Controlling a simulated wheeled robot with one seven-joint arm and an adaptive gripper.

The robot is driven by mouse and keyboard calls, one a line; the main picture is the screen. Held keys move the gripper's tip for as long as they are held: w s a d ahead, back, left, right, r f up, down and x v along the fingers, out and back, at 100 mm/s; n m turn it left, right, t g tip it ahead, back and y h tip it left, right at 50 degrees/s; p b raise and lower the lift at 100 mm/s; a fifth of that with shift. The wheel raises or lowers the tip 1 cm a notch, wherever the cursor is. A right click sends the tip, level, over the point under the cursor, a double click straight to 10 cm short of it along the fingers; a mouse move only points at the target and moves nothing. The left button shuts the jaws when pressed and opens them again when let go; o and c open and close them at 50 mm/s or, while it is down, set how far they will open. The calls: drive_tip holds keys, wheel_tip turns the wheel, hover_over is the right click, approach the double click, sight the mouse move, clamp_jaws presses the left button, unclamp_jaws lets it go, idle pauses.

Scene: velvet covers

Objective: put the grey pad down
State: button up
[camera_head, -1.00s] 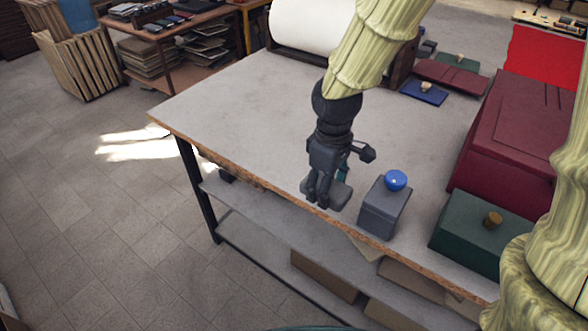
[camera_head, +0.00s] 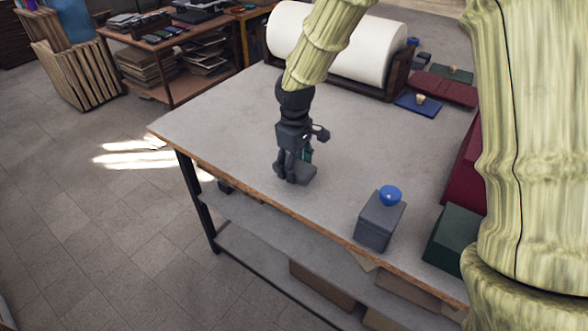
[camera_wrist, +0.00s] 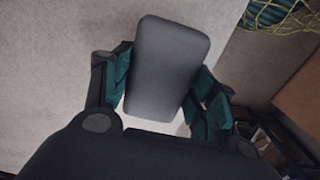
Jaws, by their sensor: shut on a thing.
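The grey pad (camera_wrist: 166,65) is a rounded grey block between the two teal-lined fingers of my gripper (camera_wrist: 160,92) in the wrist view. In the head view, my gripper (camera_head: 293,176) points down near the left front edge of the table (camera_head: 235,115), shut on the grey pad (camera_head: 304,174). The fingers partly hide the pad. I cannot tell whether the pad touches the tabletop or is just above it.
A grey box (camera_head: 378,222) with a blue ball knob (camera_head: 389,196) stands to the right, near the front edge. A dark green box (camera_head: 452,240) and a maroon box (camera_head: 470,170) are farther right. A white roll (camera_head: 345,45) lies at the back. The tabletop around my gripper is clear.

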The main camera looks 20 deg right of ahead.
drive_tip(key=shift+w+a, duration=0.1)
drive_tip(key=shift+w, duration=0.3)
drive_tip(key=shift+w+f, duration=0.1)
drive_tip(key=shift+f, duration=0.15)
drive_tip(key=shift+f+p, duration=0.65)
drive_tip(key=shift+f, duration=0.85)
drive_tip(key=shift+f, duration=0.15)
drive_tip(key=o, duration=0.9)
wheel_tip(320, 180, up, 12)
drive_tip(key=shift+r+b, duration=0.15)
drive_tip(key=shift+b, duration=0.75)
